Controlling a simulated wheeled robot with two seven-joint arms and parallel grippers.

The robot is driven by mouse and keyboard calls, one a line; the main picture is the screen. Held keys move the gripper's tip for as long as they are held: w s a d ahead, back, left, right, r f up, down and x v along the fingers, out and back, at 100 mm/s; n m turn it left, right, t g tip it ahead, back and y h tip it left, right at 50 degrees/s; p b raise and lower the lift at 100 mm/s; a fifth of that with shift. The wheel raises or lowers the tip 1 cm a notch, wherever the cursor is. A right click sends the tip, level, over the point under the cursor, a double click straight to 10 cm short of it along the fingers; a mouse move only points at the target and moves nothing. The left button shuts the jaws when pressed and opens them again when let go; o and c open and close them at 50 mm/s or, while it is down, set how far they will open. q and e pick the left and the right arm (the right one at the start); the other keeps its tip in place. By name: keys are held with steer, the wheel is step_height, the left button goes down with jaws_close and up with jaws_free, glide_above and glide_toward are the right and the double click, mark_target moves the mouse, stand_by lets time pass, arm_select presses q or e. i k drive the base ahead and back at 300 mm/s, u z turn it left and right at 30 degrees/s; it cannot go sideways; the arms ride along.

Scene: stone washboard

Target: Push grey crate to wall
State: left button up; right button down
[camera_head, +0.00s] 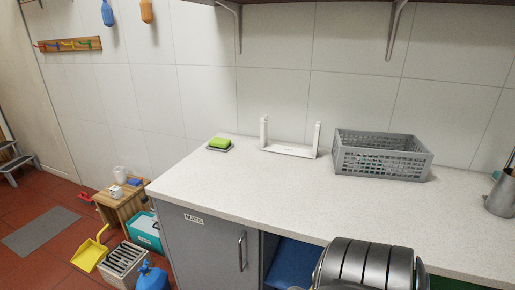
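The grey crate (382,157) is a plastic basket with slotted walls. It stands upright on the speckled white countertop (270,197), right of the middle of the view. Its long side runs roughly along the tiled wall (280,92), and its back edge is near the wall. I cannot tell whether it touches the wall. Neither of my grippers shows in this view.
Left of the crate, a white two-post stand (290,150) is near the wall. Further left is a green sponge (220,142) on a dish. A metal jug (500,194) stands at the right edge. The counter in front of the crate is clear. Brackets (396,28) hang above.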

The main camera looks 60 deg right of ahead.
mark_target(377, 154)
steer(key=u, duration=0.3)
steer(key=i, duration=1.3)
steer(key=z, duration=1.95)
